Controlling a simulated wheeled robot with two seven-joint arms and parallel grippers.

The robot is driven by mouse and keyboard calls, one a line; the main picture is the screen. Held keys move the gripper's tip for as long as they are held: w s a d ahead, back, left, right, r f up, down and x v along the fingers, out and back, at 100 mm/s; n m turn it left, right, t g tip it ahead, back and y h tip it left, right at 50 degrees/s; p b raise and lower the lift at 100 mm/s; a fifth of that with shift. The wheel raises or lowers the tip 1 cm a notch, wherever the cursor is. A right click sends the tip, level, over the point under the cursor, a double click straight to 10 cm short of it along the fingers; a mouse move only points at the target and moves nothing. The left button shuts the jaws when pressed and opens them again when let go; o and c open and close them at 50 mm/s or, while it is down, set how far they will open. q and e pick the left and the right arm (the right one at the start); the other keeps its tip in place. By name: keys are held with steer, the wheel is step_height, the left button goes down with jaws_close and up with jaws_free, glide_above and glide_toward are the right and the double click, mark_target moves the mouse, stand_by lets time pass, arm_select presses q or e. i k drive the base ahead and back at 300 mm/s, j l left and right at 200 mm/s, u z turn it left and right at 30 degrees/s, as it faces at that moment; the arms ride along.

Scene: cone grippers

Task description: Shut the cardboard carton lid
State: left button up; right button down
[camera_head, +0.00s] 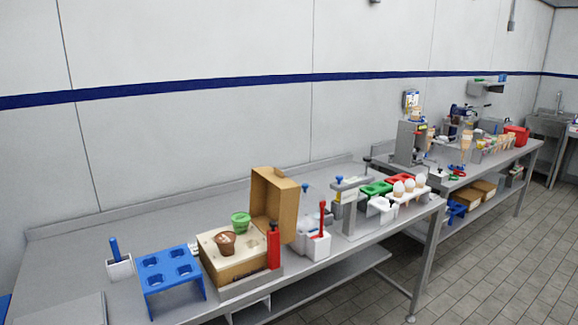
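The cardboard carton (222,274) stands on the steel table, left of the picture's centre. It has a pale top holding a brown cup (225,243) and a green cup (241,222). Its brown lid (287,213) stands upright, open, at the carton's right rear side, with its hollow side facing left. Part of the lid's lower edge is hidden behind a red bottle-like object (274,247). Neither my left nor my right gripper is in view.
A blue rack (168,263) and a white holder with a blue handle (119,267) stand left of the carton. A white holder with a red handle (319,245) stands to its right. Bare table (140,220) lies behind the carton.

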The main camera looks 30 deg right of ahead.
mark_target(275, 196)
steer(key=l+u, duration=0.1)
steer(key=l, duration=0.4)
steer(key=l+u, duration=0.15)
steer(key=l, duration=0.35)
steer(key=k+l+u, duration=0.1)
steer(key=l, duration=0.35)
steer(key=k+l+u, duration=0.1)
steer(key=l, duration=0.4)
steer(key=k+l+u, duration=0.15)
steer(key=l, duration=0.35)
steer(key=i, duration=0.05)
